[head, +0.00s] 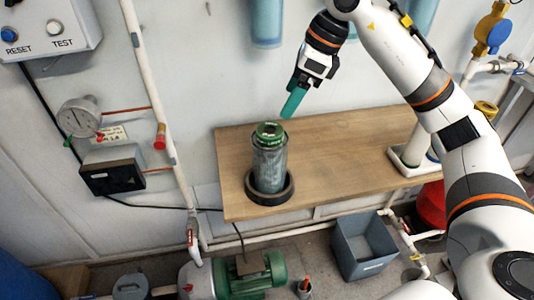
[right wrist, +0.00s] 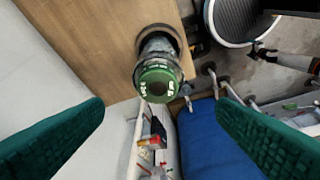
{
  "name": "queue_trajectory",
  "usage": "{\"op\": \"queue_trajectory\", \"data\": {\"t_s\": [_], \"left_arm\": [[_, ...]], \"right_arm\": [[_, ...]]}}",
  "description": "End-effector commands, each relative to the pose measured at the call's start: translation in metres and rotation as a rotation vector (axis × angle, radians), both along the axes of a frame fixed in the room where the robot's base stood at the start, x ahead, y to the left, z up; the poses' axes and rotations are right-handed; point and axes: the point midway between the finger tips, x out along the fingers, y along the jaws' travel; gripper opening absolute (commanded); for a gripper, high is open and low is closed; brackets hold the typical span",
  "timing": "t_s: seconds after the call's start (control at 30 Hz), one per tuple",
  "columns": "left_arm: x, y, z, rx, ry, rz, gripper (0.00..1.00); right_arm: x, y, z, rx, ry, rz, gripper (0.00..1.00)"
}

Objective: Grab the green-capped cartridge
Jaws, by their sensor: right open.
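The green-capped cartridge (head: 269,158) stands upright in a dark ring holder (head: 285,192) at the left end of the wooden table. It has a grey mesh-like body and a green cap with pale lettering. In the right wrist view the cap of the cartridge (right wrist: 158,82) faces the camera. My right gripper (head: 291,106) has green fingers and is above and slightly right of the cartridge, apart from it. In the right wrist view its two fingers (right wrist: 160,132) are wide apart with nothing between them. My left gripper is not in view.
The wooden table (head: 345,150) is clear in its middle. A white tray (head: 410,165) with a pale cylinder stands at its right end. A vertical pipe (head: 160,110) and a gauge (head: 78,117) are on the left. A grey bin (head: 364,248) and a green motor (head: 252,275) are on the floor.

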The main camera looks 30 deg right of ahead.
Motion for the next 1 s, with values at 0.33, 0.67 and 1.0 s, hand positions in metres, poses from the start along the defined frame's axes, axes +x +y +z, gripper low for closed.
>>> {"op": "queue_trajectory", "data": {"t_s": [0.33,0.67,1.0], "left_arm": [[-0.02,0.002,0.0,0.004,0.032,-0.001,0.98],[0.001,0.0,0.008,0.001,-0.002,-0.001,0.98],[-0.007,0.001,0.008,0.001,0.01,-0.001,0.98]], "right_arm": [[0.011,0.015,-0.042,0.002,0.001,0.003,0.8],[0.023,0.027,-0.081,0.004,0.003,0.004,0.8],[0.025,0.029,-0.089,0.003,0.0,0.004,0.8]]}}
